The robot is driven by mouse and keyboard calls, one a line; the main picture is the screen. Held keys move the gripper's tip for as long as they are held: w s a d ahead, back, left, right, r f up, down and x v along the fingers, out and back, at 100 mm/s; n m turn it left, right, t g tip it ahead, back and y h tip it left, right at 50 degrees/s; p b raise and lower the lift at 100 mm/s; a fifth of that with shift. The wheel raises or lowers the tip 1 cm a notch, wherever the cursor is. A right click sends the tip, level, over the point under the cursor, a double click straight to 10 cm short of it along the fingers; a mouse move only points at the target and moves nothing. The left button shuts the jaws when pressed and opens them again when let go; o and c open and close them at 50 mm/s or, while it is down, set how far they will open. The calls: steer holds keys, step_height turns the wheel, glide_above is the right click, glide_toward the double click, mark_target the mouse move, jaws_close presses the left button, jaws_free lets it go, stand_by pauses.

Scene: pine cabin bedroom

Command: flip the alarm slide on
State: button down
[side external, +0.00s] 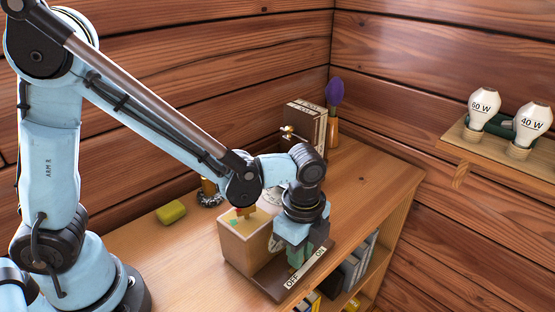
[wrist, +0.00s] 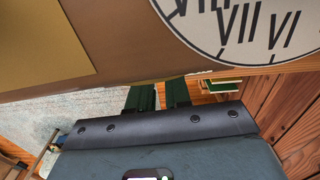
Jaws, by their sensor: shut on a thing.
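The alarm clock is a light wooden box (side external: 243,250) on a dark base (side external: 268,285) on the shelf top. A white strip (side external: 306,268) along the base reads OFF at its left end and ON at its right end. My gripper (side external: 296,262) points down beside the box, just behind the strip. Its dark green fingers are close together on the alarm slide, which they hide. In the wrist view, my gripper (wrist: 161,92) reaches under the clock face (wrist: 250,25) with its Roman numerals. I cannot tell the slide's exact position.
A yellow sponge-like block (side external: 170,212) lies to the left. Behind stand a brown box (side external: 303,122) and a purple-topped item (side external: 335,92). Bulbs marked 60 W (side external: 485,103) and 40 W (side external: 533,120) stand on a wall shelf. Books (side external: 352,268) fill the shelf below.

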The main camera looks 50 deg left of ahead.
steer(key=shift+w, duration=1.15)
steer(key=shift+a, duration=0.1)
steer(key=c, duration=1)
jaws_free()
steer(key=shift+c, duration=0.2)
step_height(320, 180, up, 12)
